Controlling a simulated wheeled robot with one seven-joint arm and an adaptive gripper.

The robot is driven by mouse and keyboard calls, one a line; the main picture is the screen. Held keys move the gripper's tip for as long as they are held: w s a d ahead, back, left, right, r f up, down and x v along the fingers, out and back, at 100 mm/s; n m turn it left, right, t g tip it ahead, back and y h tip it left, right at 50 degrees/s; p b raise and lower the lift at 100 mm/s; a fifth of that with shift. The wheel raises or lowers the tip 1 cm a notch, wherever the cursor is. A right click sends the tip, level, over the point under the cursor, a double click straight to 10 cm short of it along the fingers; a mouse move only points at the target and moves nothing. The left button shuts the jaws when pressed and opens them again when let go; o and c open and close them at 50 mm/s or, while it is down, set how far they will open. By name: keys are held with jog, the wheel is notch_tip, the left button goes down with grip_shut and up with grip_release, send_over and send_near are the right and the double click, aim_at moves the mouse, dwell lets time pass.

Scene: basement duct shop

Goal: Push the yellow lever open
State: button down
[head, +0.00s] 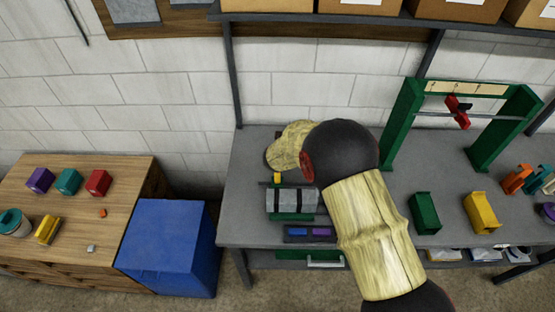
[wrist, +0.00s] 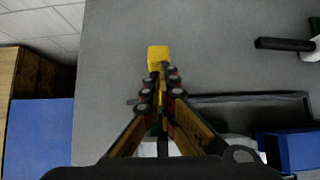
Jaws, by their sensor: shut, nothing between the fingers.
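The yellow lever (head: 277,178) shows in the head view as a small yellow block at the left end of a grey and green device (head: 291,199) on the grey workbench. In the wrist view the yellow block (wrist: 158,54) is straight ahead of my fingertips. My gripper (wrist: 161,72) is shut and empty, its tips at the near edge of the block. They overlap it in the picture; I cannot tell whether they touch. The device is mostly hidden behind the fingers in the wrist view. In the head view my arm hides the gripper.
A green frame (head: 397,121) with a red piece on its bar stands at the right of the bench. Green (head: 424,212) and yellow bins (head: 482,211) stand before it. A dark tray (head: 310,234) lies in front of the device. A blue box (head: 163,242) stands left of the bench.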

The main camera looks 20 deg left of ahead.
jog(key=shift+w+r, duration=0.1)
jog(key=shift+w, duration=0.2)
jog(key=shift+w+a, duration=0.1)
jog(key=shift+r, duration=0.1)
